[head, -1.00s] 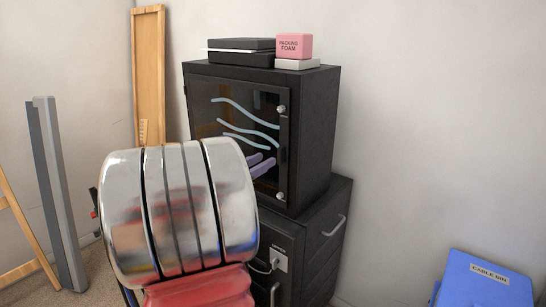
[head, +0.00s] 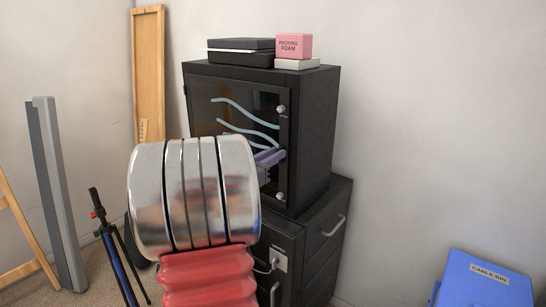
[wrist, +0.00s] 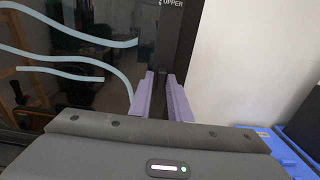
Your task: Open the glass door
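The glass door (head: 236,100) is on the front of the black upper cabinet and appears closed. It has a dark frame and pale wavy streaks on the glass. Its right frame edge carries two round silver mounts, the upper one (head: 281,109) clear in the head view. My gripper (head: 272,156) is in front of that edge, between the mounts. In the wrist view my gripper (wrist: 160,80) points its two purple fingers at the door's frame, with a gap between them. The glass (wrist: 70,65) is to their left. I cannot tell whether the fingers touch the handle area.
The cabinet stands on a black drawer unit (head: 318,245) with silver handles. Boxes and a pink packing foam block (head: 294,46) are on top. A blue cable bin (head: 484,282) is at lower right. A tripod (head: 112,235) and leaning boards are at left.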

